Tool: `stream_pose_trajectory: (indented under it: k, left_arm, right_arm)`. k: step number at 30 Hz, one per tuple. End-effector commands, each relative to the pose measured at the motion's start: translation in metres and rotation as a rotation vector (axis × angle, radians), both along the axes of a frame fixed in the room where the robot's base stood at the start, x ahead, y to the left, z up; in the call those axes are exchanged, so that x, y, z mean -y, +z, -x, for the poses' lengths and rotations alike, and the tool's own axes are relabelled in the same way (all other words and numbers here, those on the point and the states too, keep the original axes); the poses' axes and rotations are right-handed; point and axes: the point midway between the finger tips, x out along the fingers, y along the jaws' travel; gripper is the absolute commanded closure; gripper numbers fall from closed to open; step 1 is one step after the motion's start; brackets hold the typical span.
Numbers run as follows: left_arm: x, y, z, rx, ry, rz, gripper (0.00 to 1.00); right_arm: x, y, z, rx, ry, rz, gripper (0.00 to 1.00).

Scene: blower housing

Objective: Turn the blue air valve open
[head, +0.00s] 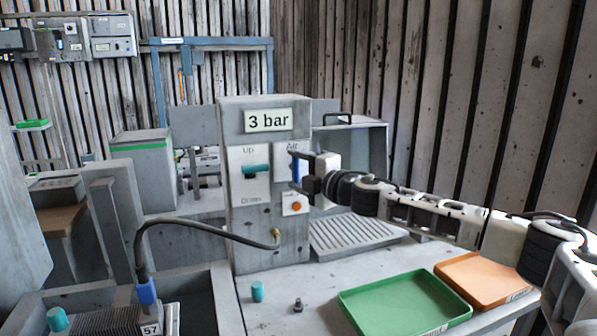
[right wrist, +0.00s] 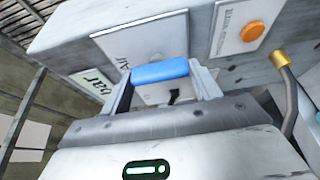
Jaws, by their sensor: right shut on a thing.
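My left gripper is not in view.
The box has a "3 bar" sign (head: 268,120), a teal Up/Down lever (head: 256,169) and an orange button (head: 296,206). A hose (head: 190,224) runs from its brass fitting to a blue connector (head: 146,291). A green tray (head: 405,306) and orange tray (head: 482,280) lie at front right.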

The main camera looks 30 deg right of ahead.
Motion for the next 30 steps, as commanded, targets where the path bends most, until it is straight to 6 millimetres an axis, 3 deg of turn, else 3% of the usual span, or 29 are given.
stream_pose_trajectory:
  k: [14, 15, 17, 26, 30]
  left_arm:
    - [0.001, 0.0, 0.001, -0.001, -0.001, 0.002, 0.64]
    - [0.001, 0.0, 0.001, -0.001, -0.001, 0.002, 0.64]
    - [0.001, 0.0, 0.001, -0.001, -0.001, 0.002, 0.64]
    - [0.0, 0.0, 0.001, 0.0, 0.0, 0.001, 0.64]
    - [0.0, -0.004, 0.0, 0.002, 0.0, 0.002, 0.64]
  right_arm:
    - [-0.001, -0.001, 0.0, -0.004, 0.002, 0.016, 0.61]
    - [-0.001, -0.001, 0.0, -0.004, 0.002, 0.016, 0.3]
    - [-0.001, -0.001, 0.0, -0.004, 0.002, 0.015, 0.16]
    - [0.0, -0.001, 0.001, -0.003, 0.001, 0.013, 0.16]
    - [0.003, -0.002, 0.013, -0.003, -0.001, 0.014, 0.16]
